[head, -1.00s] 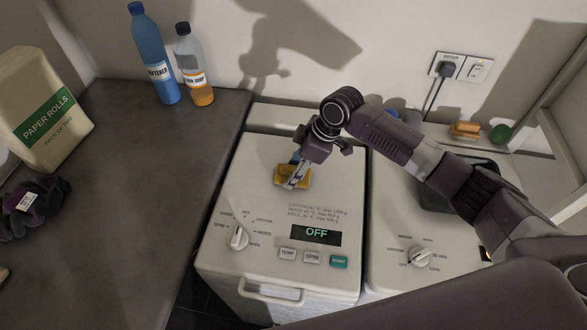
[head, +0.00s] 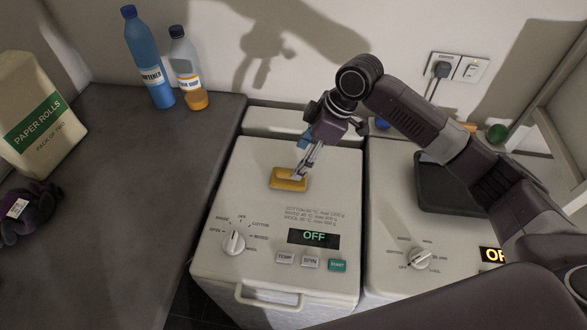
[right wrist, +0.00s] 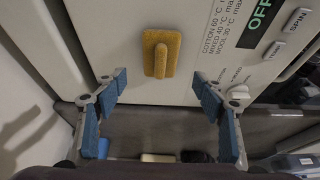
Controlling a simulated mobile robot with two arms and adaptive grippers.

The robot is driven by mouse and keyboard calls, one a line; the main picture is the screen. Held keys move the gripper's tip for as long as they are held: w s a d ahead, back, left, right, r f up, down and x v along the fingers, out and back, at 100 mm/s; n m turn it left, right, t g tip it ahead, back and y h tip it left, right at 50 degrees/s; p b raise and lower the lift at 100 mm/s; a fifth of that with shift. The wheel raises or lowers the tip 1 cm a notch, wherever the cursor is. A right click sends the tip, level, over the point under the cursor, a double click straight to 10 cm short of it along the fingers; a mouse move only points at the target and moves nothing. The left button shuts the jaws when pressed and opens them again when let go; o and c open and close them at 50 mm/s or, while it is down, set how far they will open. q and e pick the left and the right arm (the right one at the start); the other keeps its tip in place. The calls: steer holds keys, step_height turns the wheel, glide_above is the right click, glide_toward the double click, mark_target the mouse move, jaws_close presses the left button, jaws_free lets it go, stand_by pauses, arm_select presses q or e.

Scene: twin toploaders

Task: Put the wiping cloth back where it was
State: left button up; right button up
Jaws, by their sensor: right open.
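The wiping cloth, as I take it, is a yellow rectangular pad (head: 289,180) with a raised ridge along its middle. It lies flat on the lid of the left washer (head: 335,170). The pad also shows in the right wrist view (right wrist: 161,54), with nothing gripping it. My right gripper (head: 301,171) is open and empty. In the right wrist view its blue-padded fingers (right wrist: 160,82) are spread apart, with the pad beyond the gap between them. My left gripper is not in view.
The right washer (head: 390,225) carries a dark tray-like item (head: 432,190), partly behind my arm. The dark counter (head: 140,210) at left holds a blue bottle (head: 150,62), an orange-filled bottle (head: 188,70), paper rolls (head: 40,115) and a dark bundle (head: 30,215). Its middle is clear.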

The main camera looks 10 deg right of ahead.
steer(key=shift+v, duration=2)
